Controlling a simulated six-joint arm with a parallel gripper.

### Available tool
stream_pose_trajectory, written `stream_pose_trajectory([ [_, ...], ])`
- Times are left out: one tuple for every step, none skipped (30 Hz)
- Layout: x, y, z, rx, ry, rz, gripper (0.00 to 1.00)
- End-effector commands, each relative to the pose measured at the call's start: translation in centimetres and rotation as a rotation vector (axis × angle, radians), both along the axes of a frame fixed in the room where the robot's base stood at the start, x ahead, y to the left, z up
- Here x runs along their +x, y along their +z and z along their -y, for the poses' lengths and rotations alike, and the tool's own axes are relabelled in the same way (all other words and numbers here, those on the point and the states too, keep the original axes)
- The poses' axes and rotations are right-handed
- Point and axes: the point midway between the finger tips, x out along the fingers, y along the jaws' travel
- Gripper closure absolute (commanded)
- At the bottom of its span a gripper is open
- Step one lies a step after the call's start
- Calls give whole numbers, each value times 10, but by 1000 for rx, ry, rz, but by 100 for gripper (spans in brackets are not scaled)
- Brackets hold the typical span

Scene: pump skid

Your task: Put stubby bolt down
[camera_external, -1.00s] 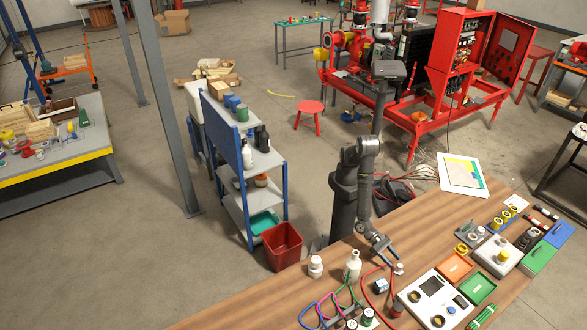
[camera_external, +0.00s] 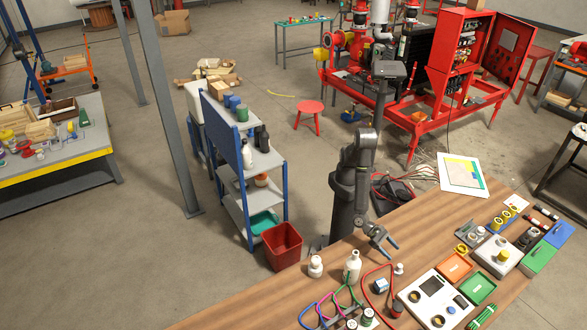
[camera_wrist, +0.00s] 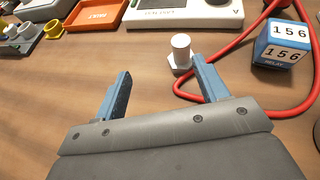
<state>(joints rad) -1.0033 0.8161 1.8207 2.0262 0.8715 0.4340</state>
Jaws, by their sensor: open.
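The stubby bolt (camera_wrist: 181,54) is white with a hexagonal head. It stands upright, head down, on the wooden table in the wrist view, just beyond my fingertips and toward the right finger. It also shows as a small white piece in the external view (camera_external: 399,269). My gripper (camera_wrist: 163,72) is open, with two blue fingers apart and nothing between them. In the external view my gripper (camera_external: 391,252) is above the table, a little behind the bolt and apart from it.
A red cable (camera_wrist: 225,112) curves on the table close to the bolt. A blue relay block (camera_wrist: 284,43) is right of it. Orange (camera_wrist: 97,14) and green (camera_external: 477,288) trays and a white panel device (camera_external: 433,297) lie further right. A white bottle (camera_external: 353,266) stands left.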

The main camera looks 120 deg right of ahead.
Motion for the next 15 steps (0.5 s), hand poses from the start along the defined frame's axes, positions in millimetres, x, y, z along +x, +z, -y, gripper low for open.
stream_pose_trajectory([
  [-13,4,-4,-3,73,34,33],
  [-21,6,-6,-7,122,58,33],
  [-32,8,-7,-13,190,93,33],
  [-40,9,-8,-19,243,120,33],
  [-48,10,-8,-26,294,148,33],
  [-56,12,-8,-35,359,186,33],
  [-63,12,-8,-42,410,216,33],
  [-69,13,-7,-49,459,247,33],
  [-76,14,-6,-59,520,288,33],
  [-81,14,-5,-68,568,321,33],
  [-85,14,-4,-76,615,354,33],
  [-89,15,-3,-88,674,400,33],
  [-92,16,-1,-98,719,435,33],
  [-95,16,-1,-107,762,471,33],
  [-97,16,1,-120,819,521,33],
])
